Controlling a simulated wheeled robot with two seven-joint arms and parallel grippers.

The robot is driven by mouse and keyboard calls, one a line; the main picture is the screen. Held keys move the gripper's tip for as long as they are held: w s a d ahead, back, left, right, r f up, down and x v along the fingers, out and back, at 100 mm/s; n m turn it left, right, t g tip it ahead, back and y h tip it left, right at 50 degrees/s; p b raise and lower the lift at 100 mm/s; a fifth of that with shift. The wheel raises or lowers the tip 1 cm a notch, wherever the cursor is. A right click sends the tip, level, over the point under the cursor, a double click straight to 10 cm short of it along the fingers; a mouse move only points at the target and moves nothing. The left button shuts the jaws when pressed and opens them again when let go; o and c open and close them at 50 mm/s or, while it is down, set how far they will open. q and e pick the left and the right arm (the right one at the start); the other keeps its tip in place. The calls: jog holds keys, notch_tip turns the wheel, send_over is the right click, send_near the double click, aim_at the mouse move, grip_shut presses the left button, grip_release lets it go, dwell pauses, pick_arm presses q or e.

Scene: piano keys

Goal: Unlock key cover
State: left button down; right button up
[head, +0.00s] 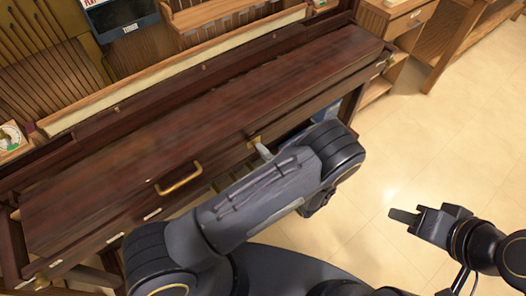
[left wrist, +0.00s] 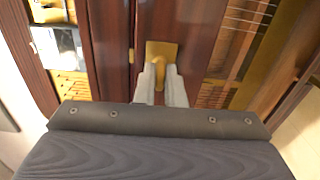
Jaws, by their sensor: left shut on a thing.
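The key cover (head: 190,125) is a long dark red-brown wooden lid and lies closed across the piano. A brass lock plate (left wrist: 160,50) is on its front face, and it shows small in the head view (head: 255,140). A brass key (left wrist: 159,72) stands out from the plate. My left gripper (left wrist: 161,74) is shut on the key, with one pale finger on each side. In the head view the left gripper (head: 262,149) is at the front face, partly hidden by my arm. My right gripper (head: 403,216) hangs over the floor, away from the piano, and its finger gap is unclear.
A brass handle (head: 180,180) sticks out of the front, left of the lock. A wooden cabinet (head: 402,20) stands at the back right. The tiled floor (head: 440,130) at the right is open.

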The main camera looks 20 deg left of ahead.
pick_arm(q)
jog(key=n+b, duration=0.2)
jog(key=n, duration=0.2)
jog(key=shift+f, duration=0.1)
jog(key=n+b, duration=0.2)
jog(key=n, duration=0.2)
jog(key=shift+n, duration=0.3)
jog(key=n+b, duration=0.3)
jog(key=n, duration=0.2)
jog(key=shift+n+b, duration=0.75)
jog(key=shift+n, duration=1.15)
jog(key=c, duration=1.5)
grip_release()
